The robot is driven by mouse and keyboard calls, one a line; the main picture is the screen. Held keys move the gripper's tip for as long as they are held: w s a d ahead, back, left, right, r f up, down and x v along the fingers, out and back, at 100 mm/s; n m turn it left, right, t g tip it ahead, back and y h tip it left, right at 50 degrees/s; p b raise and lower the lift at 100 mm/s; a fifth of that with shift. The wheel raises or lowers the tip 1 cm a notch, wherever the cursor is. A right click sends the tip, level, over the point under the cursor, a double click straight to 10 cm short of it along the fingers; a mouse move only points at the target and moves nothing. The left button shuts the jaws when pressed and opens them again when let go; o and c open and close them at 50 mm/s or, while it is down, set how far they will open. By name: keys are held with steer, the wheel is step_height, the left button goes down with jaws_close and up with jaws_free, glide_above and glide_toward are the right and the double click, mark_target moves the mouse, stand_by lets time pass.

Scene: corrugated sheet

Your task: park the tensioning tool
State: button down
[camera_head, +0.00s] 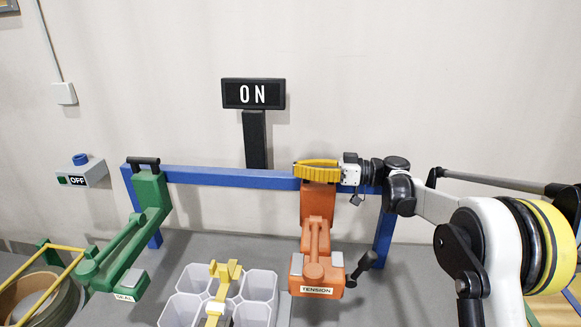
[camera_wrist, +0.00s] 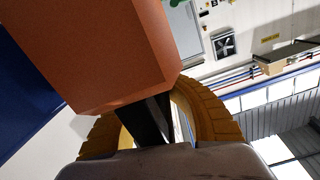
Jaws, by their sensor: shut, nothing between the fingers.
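The orange tensioning tool, labelled TENSION (camera_head: 316,260), hangs from the blue rail (camera_head: 230,178), with its black knob (camera_head: 366,262) at the right. My gripper (camera_head: 298,171) lies level at the tool's top end, with its yellow fingers pointing left. It is shut with nothing held. In the wrist view an orange block (camera_wrist: 100,50) fills the upper left, and a black bar (camera_wrist: 145,120) shows between the bowed yellow fingers. The orange block hides the fingertips there. I cannot tell whether the fingers touch the tool.
A green SEAL tool (camera_head: 130,250) hangs at the left of the rail. Clear bins (camera_head: 258,287) with a yellow piece (camera_head: 224,272) stand below on the grey surface. A coil (camera_head: 45,300) is at lower left.

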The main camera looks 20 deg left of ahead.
steer(key=v, duration=0.4)
steer(key=shift+d, duration=0.15)
steer(key=shift+w+d, duration=0.1)
steer(key=shift+d, duration=0.15)
steer(key=shift+f, duration=0.1)
steer(key=c, duration=2)
jaws_free()
steer(key=shift+d, duration=0.15)
steer(key=o, duration=0.7)
steer(key=shift+w+d, duration=0.2)
steer(key=shift+d, duration=0.5)
steer(key=shift+s+a, duration=0.15)
steer(key=shift+a, duration=0.35)
steer(key=v, duration=1.2)
